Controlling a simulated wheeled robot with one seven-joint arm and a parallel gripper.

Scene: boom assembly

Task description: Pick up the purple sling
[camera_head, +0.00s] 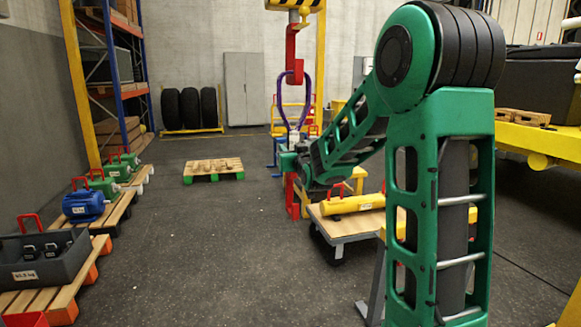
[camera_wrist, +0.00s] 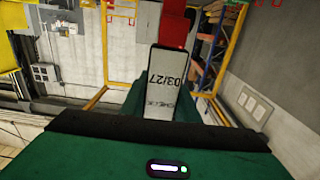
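The purple sling (camera_head: 281,103) is an upright loop in the middle of the head view. Its top is at the red hook (camera_head: 293,65); I cannot tell whether it rests on the hook or only overlaps it. My gripper (camera_head: 292,150) is at the loop's lower end, by a small white tag (camera_head: 294,138). In the wrist view a white tag (camera_wrist: 160,88) marked 03/27 stands between the green fingers of my gripper (camera_wrist: 172,105). The fingers look closed around the sling's tagged end. The purple band does not show clearly there, and my gripper's body hides the contact.
A yellow striped crane beam (camera_head: 296,4) is above the hook. A cart (camera_head: 350,226) with a yellow cylinder (camera_head: 352,204) stands below my arm. A pallet (camera_head: 213,178) lies at centre left. Pallets with blue (camera_head: 85,203) and green equipment line the left wall. The floor between is clear.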

